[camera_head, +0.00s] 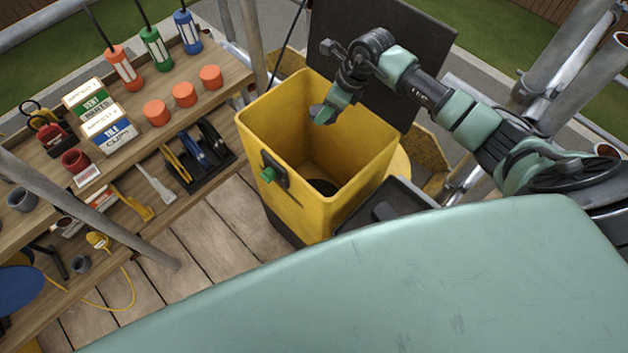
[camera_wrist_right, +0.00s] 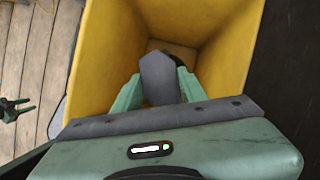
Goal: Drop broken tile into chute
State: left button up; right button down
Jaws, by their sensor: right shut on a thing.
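The yellow chute (camera_head: 315,205) is an open-topped square bin with a dark opening low inside. My right gripper (camera_head: 324,115) is over its mouth, pointing down, near the back left part of the opening. In the right wrist view its green fingers (camera_wrist_right: 160,92) are shut on a dark grey broken tile piece (camera_wrist_right: 159,72). The piece sticks out past the fingertips with the yellow walls around it. In the head view the piece is small and hard to make out. My left gripper is not in view.
A wooden shelf bench (camera_head: 130,115) with caulking tubes, orange pucks, boxes and tools stands on the left. A dark panel (camera_head: 385,50) rises behind the chute. Scaffold poles (camera_head: 560,75) stand at right. Plank floor (camera_head: 205,235) lies left of the chute.

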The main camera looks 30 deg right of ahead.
jog(key=shift+f+b, duration=0.8)
jog(key=shift+f, duration=1)
jog(key=c, duration=0.7)
grip_release()
jog(key=b+v, duration=0.1)
jog(key=v, duration=0.5)
jog(key=shift+s+d+r+b, duration=0.15)
jog(key=shift+s+r+b, duration=0.05)
jog(key=shift+r+b, duration=0.15)
jog(key=shift+s+r, duration=0.1)
jog(key=shift+r, duration=0.4)
